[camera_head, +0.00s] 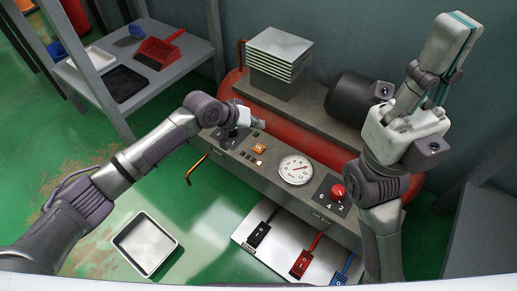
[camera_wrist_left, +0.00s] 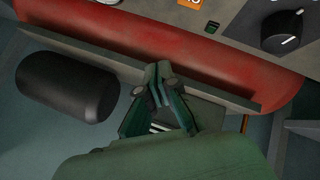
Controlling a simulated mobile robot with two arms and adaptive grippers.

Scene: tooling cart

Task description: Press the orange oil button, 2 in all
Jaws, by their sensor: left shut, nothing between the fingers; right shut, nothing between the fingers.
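The orange oil button (camera_head: 258,149) is a small orange square on the grey control panel (camera_head: 240,160) of a red compressor. It also shows, cut by the top edge, in the left wrist view (camera_wrist_left: 190,2). My left gripper (camera_head: 260,123) is shut and empty above the panel, a little behind the button in the head view and apart from it. Its closed fingers show in the left wrist view (camera_wrist_left: 158,75), over the red tank side. My right gripper (camera_head: 465,22) is shut, empty, raised and pointing up at the right, far from the button.
The panel also bears a white gauge (camera_head: 295,169) and a red knob (camera_head: 338,191); a black knob (camera_wrist_left: 284,31) shows in the left wrist view. A black motor (camera_head: 355,102) and finned block (camera_head: 279,55) stand behind. Switches lie on a white board (camera_head: 276,236). A tray (camera_head: 145,244) is on the floor.

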